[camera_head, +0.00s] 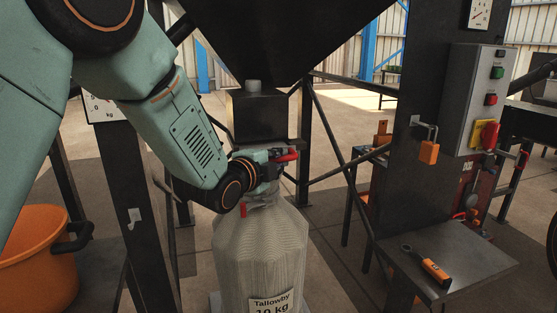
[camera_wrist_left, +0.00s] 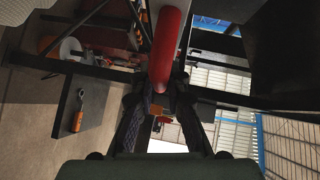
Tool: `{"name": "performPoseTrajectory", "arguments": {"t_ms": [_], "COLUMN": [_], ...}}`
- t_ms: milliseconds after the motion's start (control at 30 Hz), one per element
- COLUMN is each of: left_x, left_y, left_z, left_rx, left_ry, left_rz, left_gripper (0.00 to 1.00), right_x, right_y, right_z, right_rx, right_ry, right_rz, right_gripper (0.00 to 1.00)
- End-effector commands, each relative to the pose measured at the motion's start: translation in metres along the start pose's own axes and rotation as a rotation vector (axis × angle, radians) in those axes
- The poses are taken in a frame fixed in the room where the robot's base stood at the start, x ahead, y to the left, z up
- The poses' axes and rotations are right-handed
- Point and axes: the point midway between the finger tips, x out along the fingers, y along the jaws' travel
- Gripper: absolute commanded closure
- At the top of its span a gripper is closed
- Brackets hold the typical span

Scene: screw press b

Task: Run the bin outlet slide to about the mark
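The black bin outlet (camera_head: 257,117) hangs under the dark hopper (camera_head: 285,40) in the head view. A red slide handle (camera_head: 288,157) sticks out below it on the right side. My left gripper (camera_head: 274,168) is at this handle, just above the neck of the sack. In the left wrist view the red handle (camera_wrist_left: 166,50) runs down between my two fingertips (camera_wrist_left: 164,98), which sit close on both sides and look shut on it. The slide plate and its mark cannot be made out. My right gripper is not in view.
A pale sack (camera_head: 260,240) labelled Tallowby hangs below the outlet. An orange bucket (camera_head: 38,250) stands at left. At right are a post with a control box (camera_head: 477,100), an orange padlock (camera_head: 428,152) and a shelf (camera_head: 470,262) bearing an orange-handled tool (camera_head: 434,270). Diagonal braces flank the outlet.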

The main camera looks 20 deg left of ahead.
Motion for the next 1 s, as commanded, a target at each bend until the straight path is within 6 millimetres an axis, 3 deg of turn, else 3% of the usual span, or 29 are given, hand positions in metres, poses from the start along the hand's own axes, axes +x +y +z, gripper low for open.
{"name": "performPoseTrajectory", "arguments": {"t_ms": [300, 633, 767, 1000], "left_x": [0.001, -0.002, -0.016, -0.060], "left_y": [-0.001, -0.001, -0.001, -0.002], "left_z": [0.001, 0.001, 0.001, 0.001], "left_rx": [0.001, 0.000, -0.002, -0.005], "left_ry": [0.000, 0.000, -0.001, -0.001], "left_rz": [-0.002, -0.002, -0.002, -0.003], "left_gripper": [0.63, 0.63, 0.63, 0.63], "right_x": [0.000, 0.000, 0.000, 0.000], "right_y": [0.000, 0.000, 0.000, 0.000], "right_z": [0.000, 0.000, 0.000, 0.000], "right_rx": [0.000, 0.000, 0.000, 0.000], "right_ry": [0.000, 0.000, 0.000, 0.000], "right_rz": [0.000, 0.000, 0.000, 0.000], "right_gripper": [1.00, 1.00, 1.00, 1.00]}}
